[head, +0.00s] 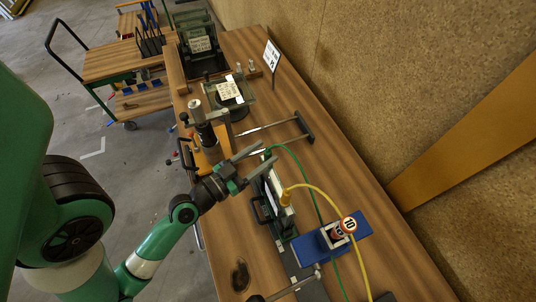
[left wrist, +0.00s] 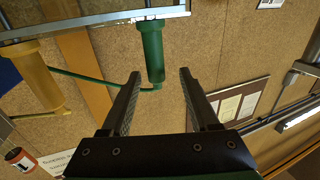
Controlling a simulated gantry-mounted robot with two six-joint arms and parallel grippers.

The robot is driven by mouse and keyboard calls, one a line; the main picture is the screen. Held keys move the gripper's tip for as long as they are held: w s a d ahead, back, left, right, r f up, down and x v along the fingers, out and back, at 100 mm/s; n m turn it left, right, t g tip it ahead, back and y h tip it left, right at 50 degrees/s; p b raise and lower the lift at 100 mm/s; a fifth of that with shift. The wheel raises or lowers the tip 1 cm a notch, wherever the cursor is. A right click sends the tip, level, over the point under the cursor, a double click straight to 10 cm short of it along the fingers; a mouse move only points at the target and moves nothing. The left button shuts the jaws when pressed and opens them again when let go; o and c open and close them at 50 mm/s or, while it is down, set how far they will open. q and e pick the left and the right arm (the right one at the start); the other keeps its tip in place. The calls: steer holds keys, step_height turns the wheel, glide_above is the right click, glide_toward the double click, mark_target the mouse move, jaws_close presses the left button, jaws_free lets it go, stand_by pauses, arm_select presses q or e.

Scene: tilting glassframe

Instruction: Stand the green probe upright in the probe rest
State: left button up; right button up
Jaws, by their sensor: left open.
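The green probe (left wrist: 152,52) shows in the left wrist view as a green cylinder against a metal bar (left wrist: 95,27), its green cable leading off to the left. My left gripper (head: 246,160) is open beside the upright frame (head: 273,190) in the head view. In the left wrist view its fingertips (left wrist: 159,72) stand apart, with the probe's cable end close to the space between them. The probe is not in a grip. In the head view the probe itself is hard to make out near the gripper. I cannot tell for certain which fixture is the probe rest.
A yellow probe (head: 286,199) with a yellow cable is close by. A blue block (head: 353,226) with a red item marked 10 (head: 348,225) lies to the right. Clamp stands and a glass-topped fixture (head: 232,95) occupy the bench's far part. The bench's right side has bare wood.

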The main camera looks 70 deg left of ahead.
mark_target(271, 150)
arm_select(q)
steer(key=p+x, duration=0.4)
steer(key=x, duration=0.1)
steer(key=shift+w+d, duration=0.2)
steer(key=shift+s, duration=0.1)
jaws_close()
